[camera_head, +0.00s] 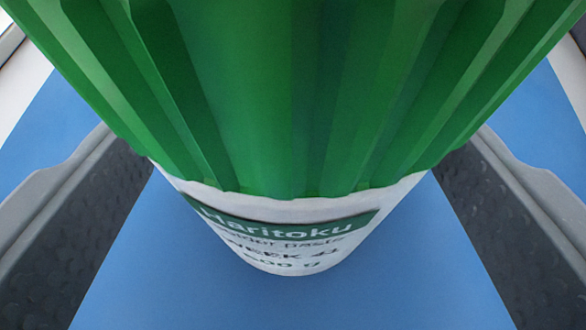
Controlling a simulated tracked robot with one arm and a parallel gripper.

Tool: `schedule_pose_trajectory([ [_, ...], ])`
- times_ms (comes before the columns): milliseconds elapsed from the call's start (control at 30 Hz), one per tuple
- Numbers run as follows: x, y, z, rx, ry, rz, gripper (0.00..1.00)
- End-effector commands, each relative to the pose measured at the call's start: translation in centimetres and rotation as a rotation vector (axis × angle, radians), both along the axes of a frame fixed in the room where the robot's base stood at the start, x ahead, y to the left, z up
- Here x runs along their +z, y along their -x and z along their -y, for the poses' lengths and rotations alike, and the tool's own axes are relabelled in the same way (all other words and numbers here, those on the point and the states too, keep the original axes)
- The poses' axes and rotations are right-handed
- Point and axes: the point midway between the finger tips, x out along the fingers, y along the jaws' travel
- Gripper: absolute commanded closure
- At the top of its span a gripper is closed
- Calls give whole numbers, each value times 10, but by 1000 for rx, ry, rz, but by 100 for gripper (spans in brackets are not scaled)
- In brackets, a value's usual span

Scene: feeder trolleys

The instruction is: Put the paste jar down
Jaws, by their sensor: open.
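The paste jar (300,210) fills the upper middle of the view, very close to the camera. It has a ribbed green lid and a white body with a green label band reading "Haritoku". It looks upright, with its base on a blue surface (290,305). My gripper (295,235) is open, with one dark textured finger pad on each side of the jar. Blue surface shows between each pad and the lower body of the jar. Whether the pads touch the lid's edges is hard to tell. The back of the jar is hidden.
The blue surface runs on beyond both fingers and looks bare where it shows. Pale strips (22,85) border it at the far left and far right. The jar's lid blocks the view ahead.

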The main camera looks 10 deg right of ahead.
Motion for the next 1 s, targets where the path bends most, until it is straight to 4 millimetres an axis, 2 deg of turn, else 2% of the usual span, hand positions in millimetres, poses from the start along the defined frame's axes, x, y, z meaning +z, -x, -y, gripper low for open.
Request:
schedule_pose_trajectory([
  [633, 34, 82, -14, 0, -1, -3, 19],
  [800, 43, 97, -17, -1, 1, 1, 19],
  [1000, 44, 104, -19, -1, 0, 0, 19],
])
